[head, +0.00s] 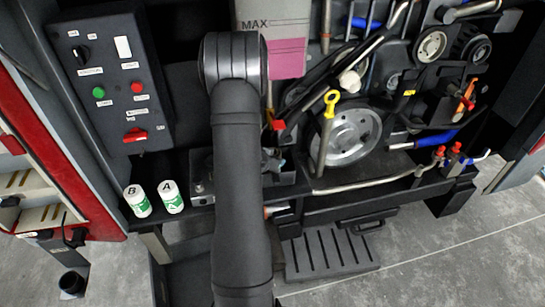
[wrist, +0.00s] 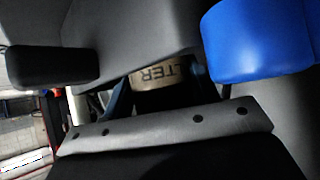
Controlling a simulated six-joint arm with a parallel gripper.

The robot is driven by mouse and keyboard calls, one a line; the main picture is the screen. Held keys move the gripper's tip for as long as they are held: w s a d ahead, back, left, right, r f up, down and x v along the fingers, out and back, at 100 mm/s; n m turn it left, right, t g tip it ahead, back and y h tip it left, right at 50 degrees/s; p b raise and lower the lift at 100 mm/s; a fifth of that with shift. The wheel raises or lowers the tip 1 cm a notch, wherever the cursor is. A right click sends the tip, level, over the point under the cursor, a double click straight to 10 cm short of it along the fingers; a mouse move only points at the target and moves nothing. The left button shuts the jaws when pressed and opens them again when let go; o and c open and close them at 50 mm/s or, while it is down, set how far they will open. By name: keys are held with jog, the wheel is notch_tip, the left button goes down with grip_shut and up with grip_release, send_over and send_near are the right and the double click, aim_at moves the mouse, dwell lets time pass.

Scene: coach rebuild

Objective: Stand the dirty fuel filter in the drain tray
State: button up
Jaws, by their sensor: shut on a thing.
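In the wrist view, a tan body with the letters "LTER" (wrist: 155,76) shows between dark blue finger parts. I take it for the dirty fuel filter. My gripper (wrist: 158,68) is shut on it. Only a short band of the filter shows; its ends are hidden. In the head view my arm covers the middle, and neither the gripper nor the held filter shows clearly. A dark tray-like shape (head: 185,285) lies low at left, partly behind my arm. I cannot tell for sure if it is the drain tray.
Two white-green canisters, B (head: 137,201) and A (head: 171,197), stand on the ledge left of my arm. A switch panel (head: 108,80) is at upper left. Pulleys (head: 350,135) and hoses crowd the right. A slotted dark panel (head: 330,252) lies below. A blue part (wrist: 258,42) is close in the wrist view.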

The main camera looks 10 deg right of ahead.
jog(key=shift+f, duration=0.1)
jog(key=o, duration=1.3)
jog(key=shift+r, duration=0.2)
jog(key=v, duration=1.2)
jog(key=shift+w+d+f, duration=0.1)
